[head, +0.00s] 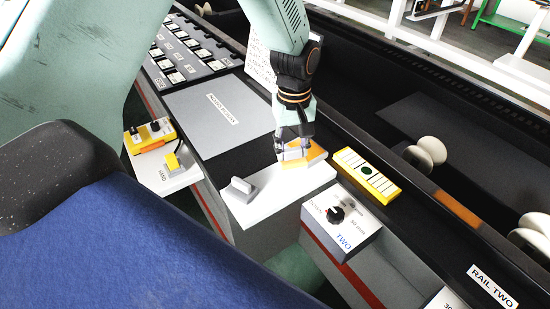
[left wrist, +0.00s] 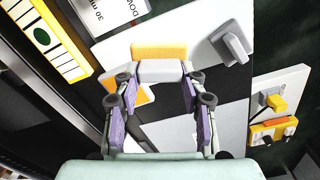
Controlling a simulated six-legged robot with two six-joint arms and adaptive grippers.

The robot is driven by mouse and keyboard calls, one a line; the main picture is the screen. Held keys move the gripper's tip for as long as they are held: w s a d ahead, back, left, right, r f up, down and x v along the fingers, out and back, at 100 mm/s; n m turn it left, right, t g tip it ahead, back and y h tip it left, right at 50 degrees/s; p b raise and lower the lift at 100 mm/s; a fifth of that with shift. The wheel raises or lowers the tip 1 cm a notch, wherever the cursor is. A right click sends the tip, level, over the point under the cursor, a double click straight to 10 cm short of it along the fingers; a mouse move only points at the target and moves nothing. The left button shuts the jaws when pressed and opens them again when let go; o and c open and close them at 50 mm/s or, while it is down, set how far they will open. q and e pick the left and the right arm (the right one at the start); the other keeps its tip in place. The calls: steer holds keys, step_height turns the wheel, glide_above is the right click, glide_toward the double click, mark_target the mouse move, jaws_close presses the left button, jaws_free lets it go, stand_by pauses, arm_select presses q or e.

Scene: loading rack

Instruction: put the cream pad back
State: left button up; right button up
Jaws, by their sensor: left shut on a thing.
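My left gripper (head: 296,147) comes down over the far end of a white board (head: 275,198). It is shut on a small block with a pale grey part and an orange-yellow part; in the left wrist view this pad (left wrist: 160,52) sits between the fingertips. Its colour looks more orange than cream. A grey pad with a raised handle (head: 240,187) stands at the board's near end, and also shows in the left wrist view (left wrist: 235,46). An orange patch shows beside the fingers, below the pad. I cannot tell whether the held pad touches the board. My right gripper is not in view.
A yellow panel with a green dot (head: 365,175) and a grey box marked TWO (head: 342,220) lie right of the board. A yellow control unit (head: 150,135) is at the left. A grey plate (head: 218,112) lies behind the board. A dark trough with white rollers (head: 427,152) runs along the right.

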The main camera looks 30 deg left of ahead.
arm_select(q)
steer(key=w+a+r+n+p, duration=0.1)
steer(key=w+a+n+p, duration=0.1)
steer(key=a+n+p, duration=0.3)
steer(key=shift+m, duration=0.5)
steer(key=f, duration=0.3)
steer(key=f+b, duration=0.1)
steer(key=f, duration=0.2)
steer(key=a+f, duration=0.1)
steer(key=f, duration=0.2)
steer(key=shift+s+f, duration=0.1)
steer(key=shift+s, duration=0.05)
steer(key=shift+s+d+f, duration=0.1)
steer(key=shift+f, duration=0.1)
steer(key=shift+d, duration=0.15)
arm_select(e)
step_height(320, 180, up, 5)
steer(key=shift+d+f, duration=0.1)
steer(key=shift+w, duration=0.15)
